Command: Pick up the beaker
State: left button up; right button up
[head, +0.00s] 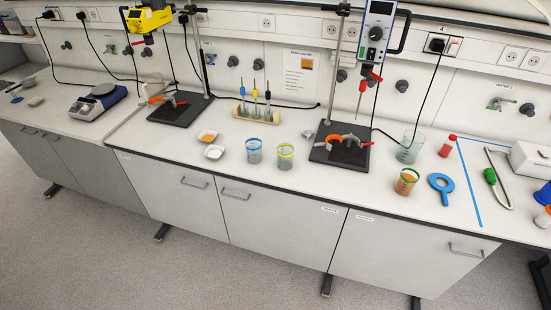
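Several beakers stand on the white lab bench (330,188), and I cannot tell which one the task means. A small clear beaker with a blue rim (254,152) stands near the front edge at the middle. A similar beaker with a yellow rim (285,157) is just to its right. A beaker with orange contents and a greenish rim (406,182) stands further right, near the front edge. A larger, empty-looking clear beaker (409,147) stands behind it. All are upright. Neither of my grippers is in view.
Two black stand bases (342,152) (178,110) with rods rise from the bench.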

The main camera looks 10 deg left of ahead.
aim_at(285, 150)
jog(key=u, duration=0.35)
jog(key=k, duration=0.45)
jog(key=u, duration=1.1)
jog(key=i, duration=0.7)
jog(key=z, duration=0.65)
jog(key=i, duration=0.45)
jog(key=z, duration=0.45)
